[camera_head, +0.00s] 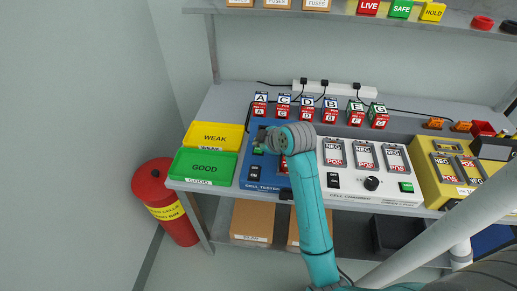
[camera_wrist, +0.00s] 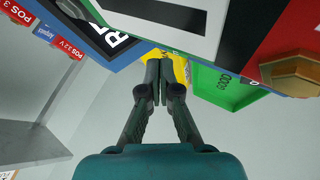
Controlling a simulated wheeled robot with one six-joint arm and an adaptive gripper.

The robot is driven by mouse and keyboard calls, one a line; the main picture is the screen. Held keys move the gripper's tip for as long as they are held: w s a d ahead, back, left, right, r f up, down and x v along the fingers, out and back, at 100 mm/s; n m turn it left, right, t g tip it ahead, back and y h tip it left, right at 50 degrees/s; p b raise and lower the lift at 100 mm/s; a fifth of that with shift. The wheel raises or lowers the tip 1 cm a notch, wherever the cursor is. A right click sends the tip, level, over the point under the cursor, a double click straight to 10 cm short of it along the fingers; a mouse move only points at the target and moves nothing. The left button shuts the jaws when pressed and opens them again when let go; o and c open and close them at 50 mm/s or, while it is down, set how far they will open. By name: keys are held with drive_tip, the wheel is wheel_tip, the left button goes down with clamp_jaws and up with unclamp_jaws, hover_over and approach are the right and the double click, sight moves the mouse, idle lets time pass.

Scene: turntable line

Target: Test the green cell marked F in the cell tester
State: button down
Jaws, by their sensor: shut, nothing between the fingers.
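The blue cell tester (camera_head: 258,170) stands at the left of the bench, partly hidden by my arm. My gripper (camera_head: 262,138) is over its back left part; its fingers (camera_wrist: 159,70) are shut and empty in the wrist view. A green block with a brass hexagonal terminal (camera_wrist: 292,74) and a white, black and red face is very close to the wrist camera, apart from the fingertips. It may be a green cell in the tester, but no letter shows. Cells on the back row read A, C, D, B, E and G; I cannot make out an F.
A yellow WEAK tray (camera_head: 213,135) and a green GOOD tray (camera_head: 205,164) lie left of the tester. A white charger (camera_head: 345,187) with several bays stands to the right, then a yellow unit (camera_head: 431,187). A red bin (camera_head: 165,198) stands on the floor.

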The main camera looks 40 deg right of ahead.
sight(259, 151)
drive_tip(key=shift+f, duration=0.1)
idle(0.7)
drive_tip(key=shift+f, duration=0.4)
drive_tip(key=shift+s+a+f, duration=0.1)
drive_tip(key=shift+s+f, duration=0.05)
drive_tip(key=shift+f, duration=0.25)
drive_tip(key=shift+s+a+f, duration=0.1)
drive_tip(key=shift+f, duration=0.3)
idle(1.0)
idle(0.7)
drive_tip(key=shift+w+d+r, duration=0.1)
drive_tip(key=shift+w+r, duration=0.05)
drive_tip(key=shift+r, duration=2.6)
